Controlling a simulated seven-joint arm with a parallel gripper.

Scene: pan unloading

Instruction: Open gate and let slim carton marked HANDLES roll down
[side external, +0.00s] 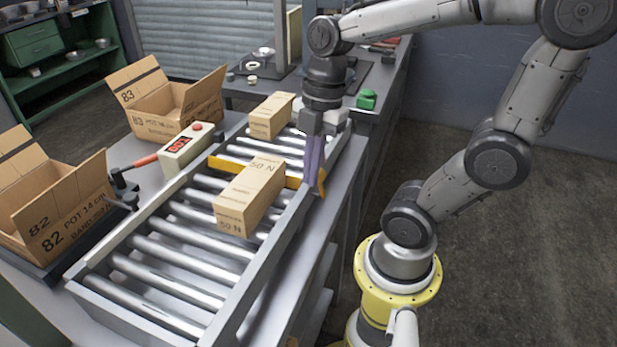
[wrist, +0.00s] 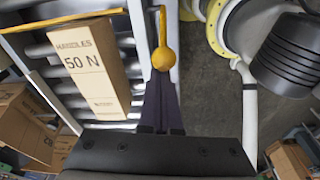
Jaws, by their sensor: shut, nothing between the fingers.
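The slim carton marked HANDLES 50 N (wrist: 97,75) lies lengthwise on the rollers. I take it to be the nearer carton (side external: 248,196) in the side view. The yellow gate bar (side external: 216,162) crosses the rollers at that carton's far end; in the wrist view the bar (wrist: 30,25) runs just above it. I cannot tell whether they touch. A yellow knob (wrist: 164,58) stands beside the right rail. My gripper (side external: 318,188) is shut and points down at this rail; in the wrist view its fingertips (wrist: 162,80) are at the knob. The fingers hold nothing.
A second carton (side external: 271,116) rests beyond the gate. Roller conveyor (side external: 160,262) has bare rollers at its near end. A control box (side external: 186,147) with a red button stands left of the rail. Open boxes 82 (side external: 55,210) and 83 (side external: 165,100) stand left.

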